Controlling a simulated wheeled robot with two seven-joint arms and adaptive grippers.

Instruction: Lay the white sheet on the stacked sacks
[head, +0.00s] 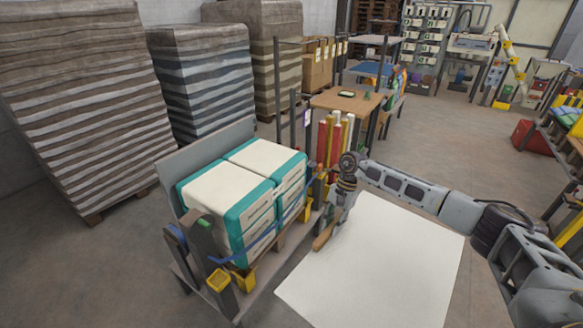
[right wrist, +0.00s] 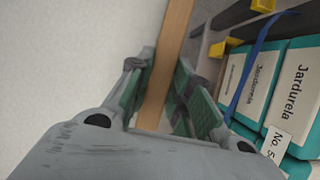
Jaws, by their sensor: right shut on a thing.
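The white sheet (head: 378,265) spreads out below my right forearm, to the right of the sacks. In the right wrist view it fills the left side (right wrist: 70,60). My right gripper (head: 333,220) is shut on a wooden bar (head: 324,237) at the sheet's left edge. The bar runs between the green finger pads in the right wrist view (right wrist: 165,70). I cannot tell how bar and sheet are joined. The stacked sacks (head: 237,200), white with teal sides, stand left of the gripper; the sheet is beside them, not on top. My left gripper is not in view.
The sacks sit on a pallet stand with a grey back panel (head: 205,148), yellow brackets (head: 219,280) and a blue strap (head: 255,243). Red and cream rolls (head: 335,138) stand upright just behind the gripper. Wrapped pallet stacks (head: 205,80) fill the back left. Floor (head: 420,145) is open behind my arm.

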